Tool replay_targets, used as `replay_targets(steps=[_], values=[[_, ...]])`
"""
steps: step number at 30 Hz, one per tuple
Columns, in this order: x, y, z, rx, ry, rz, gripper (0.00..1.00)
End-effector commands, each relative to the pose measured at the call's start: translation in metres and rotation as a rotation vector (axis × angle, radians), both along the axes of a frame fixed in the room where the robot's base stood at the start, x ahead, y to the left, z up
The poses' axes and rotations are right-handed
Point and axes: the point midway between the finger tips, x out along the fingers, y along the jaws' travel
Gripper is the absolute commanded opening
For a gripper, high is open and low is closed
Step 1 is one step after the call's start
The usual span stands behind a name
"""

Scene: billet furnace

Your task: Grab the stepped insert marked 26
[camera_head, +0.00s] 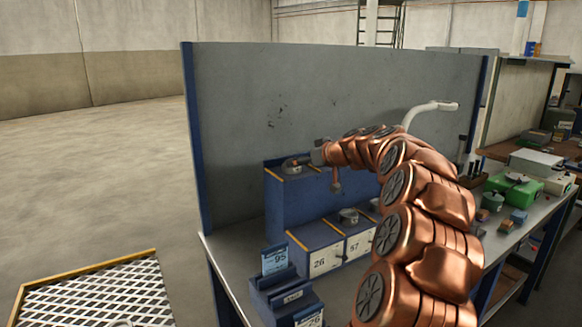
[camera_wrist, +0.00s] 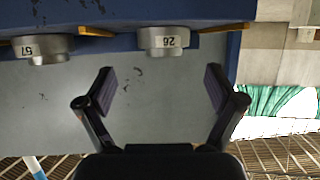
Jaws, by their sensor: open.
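In the head view my gripper (camera_head: 320,153) is small, close right of that insert. A second insert marked 57 (camera_wrist: 40,48) is left in the wrist view.
The blue stand (camera_head: 283,212) has lower fronts labelled 26 and 57, with another grey insert (camera_head: 348,215) on the lower step. A grey panel (camera_head: 330,95) stands behind. My arm hides part of the bench.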

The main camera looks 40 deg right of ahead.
Motion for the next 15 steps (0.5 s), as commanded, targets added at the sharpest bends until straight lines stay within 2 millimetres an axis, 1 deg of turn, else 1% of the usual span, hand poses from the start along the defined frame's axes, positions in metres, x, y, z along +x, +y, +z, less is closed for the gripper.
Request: replay_targets(steps=[5,11,15], values=[[0.013,0.002,-0.005,0.001,0.003,0.000,0.93],[0.036,0.008,-0.017,0.004,0.004,0.002,0.93],[0.048,0.008,-0.024,0.003,0.003,0.001,0.93]])
